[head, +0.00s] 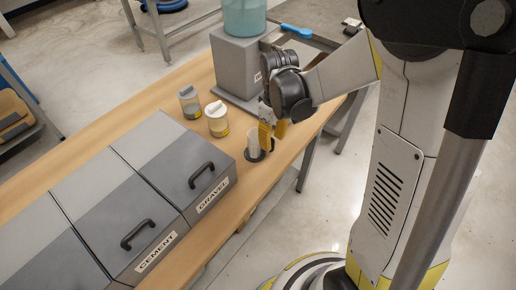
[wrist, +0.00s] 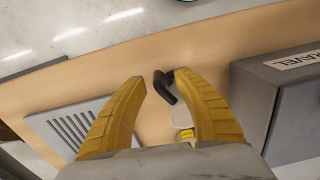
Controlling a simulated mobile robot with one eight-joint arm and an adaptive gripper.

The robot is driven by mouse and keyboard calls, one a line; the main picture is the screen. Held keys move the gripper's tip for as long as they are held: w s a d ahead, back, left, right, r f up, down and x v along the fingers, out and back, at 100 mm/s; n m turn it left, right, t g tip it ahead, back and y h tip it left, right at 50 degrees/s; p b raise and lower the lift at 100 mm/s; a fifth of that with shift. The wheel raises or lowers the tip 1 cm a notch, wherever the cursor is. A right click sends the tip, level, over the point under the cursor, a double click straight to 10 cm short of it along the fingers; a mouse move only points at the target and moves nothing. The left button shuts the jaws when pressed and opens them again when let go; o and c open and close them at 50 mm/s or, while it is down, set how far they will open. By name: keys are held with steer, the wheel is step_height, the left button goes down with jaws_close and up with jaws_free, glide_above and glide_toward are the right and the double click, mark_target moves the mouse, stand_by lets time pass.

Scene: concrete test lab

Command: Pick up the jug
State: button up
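The jug (head: 253,143) looks like a small clear vessel with a dark part at its foot. It stands on the wooden table beside the gravel bin. In the wrist view its black part, likely the handle, (wrist: 163,86) shows between my fingertips, nearer the right finger. A pale clear part (wrist: 181,117) lies below, partly hidden by that finger. My gripper (head: 273,133) has yellow fingers pointing down, just right of and above the jug. In the wrist view the gripper (wrist: 160,80) is open, with a wide gap. I cannot tell whether a finger touches the jug.
The grey gravel bin (head: 201,165) and cement bin (head: 124,215) stand left of the jug. A white-and-yellow jar (head: 217,121) and a grey-lidded jar (head: 190,103) stand behind it. A grey machine (head: 238,62) carries a teal bucket (head: 244,17). The table (head: 251,192) is bare toward its front edge.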

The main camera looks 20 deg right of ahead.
mark_target(272, 148)
steer(key=f, duration=0.1)
steer(key=f+b, duration=0.1)
steer(key=f, duration=0.2)
steer(key=shift+w, duration=0.25)
steer(key=shift+r, duration=0.15)
jaws_close()
steer(key=shift+r, duration=0.1)
